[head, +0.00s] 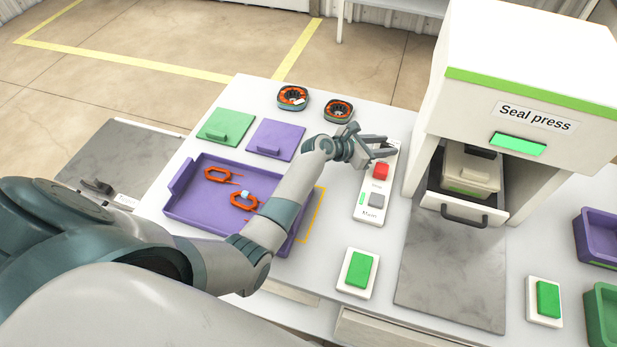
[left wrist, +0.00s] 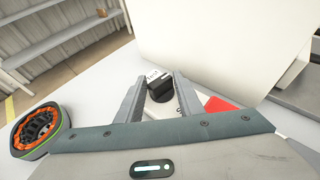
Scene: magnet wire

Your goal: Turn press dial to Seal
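The control panel (head: 371,213) is a white strip beside the seal press (head: 535,75). It carries a red button (head: 380,171) and a grey switch (head: 376,200). In the left wrist view the black dial (left wrist: 160,87) shows near a small printed white label, too small to read. My left gripper (head: 384,146) is over the panel's far end and hides the dial in the head view. In the left wrist view its fingers (left wrist: 160,92) are open, one on each side of the dial. Whether they touch it I cannot tell. My right gripper is not in view.
A purple tray (head: 185,213) with orange coils lies under my left forearm. Green (head: 226,126) and purple (head: 275,139) lids and two round orange-and-black parts (head: 292,97) stand behind. The press drawer (head: 462,212) holds a beige block. Green buttons (head: 358,271) sit in front.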

